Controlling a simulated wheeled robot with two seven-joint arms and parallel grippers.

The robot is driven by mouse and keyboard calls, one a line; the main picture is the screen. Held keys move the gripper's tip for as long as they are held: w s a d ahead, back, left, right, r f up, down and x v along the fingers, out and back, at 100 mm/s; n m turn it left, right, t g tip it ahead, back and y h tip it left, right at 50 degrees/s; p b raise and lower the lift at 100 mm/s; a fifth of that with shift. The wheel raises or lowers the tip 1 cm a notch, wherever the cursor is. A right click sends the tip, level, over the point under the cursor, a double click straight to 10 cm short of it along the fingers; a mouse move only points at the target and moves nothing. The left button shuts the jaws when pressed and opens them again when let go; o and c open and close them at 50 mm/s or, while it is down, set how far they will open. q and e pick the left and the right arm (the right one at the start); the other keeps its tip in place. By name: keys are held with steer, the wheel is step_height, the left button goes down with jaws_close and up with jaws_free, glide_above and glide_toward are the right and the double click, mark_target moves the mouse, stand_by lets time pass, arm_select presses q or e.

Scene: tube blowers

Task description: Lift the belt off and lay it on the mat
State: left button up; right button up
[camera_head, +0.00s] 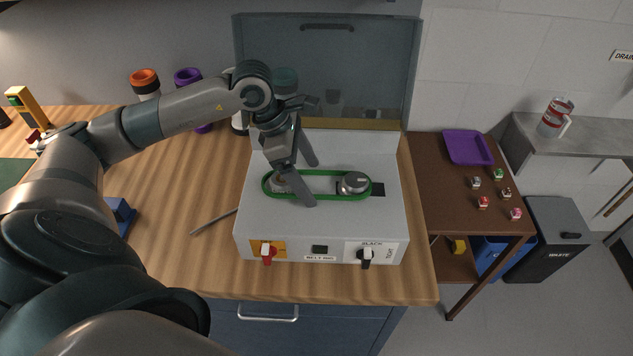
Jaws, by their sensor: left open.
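A green belt (335,199) runs as a long loop around two pulleys on top of a white machine (310,225). The right pulley (353,182) is a grey metal disc beside a dark slot; the left pulley (281,184) is partly hidden by my gripper. My left gripper (310,182) is open over the belt's left half, one finger toward the far run and one across the near run. I cannot tell whether the fingers touch the belt. A dark green mat (14,172) shows at the left edge. My right gripper is not in view.
The machine's front has a red switch (268,253) and a black knob (366,257) under a slack/tight label. A clear raised cover (330,60) stands behind. A thin rod (212,222) and a blue block (121,214) lie left. Lidded containers (145,80) stand behind my arm.

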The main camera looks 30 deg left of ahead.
arm_select(q)
steer(key=c, duration=1.1)
steer(key=shift+c, duration=0.2)
steer(key=shift+r, duration=0.15)
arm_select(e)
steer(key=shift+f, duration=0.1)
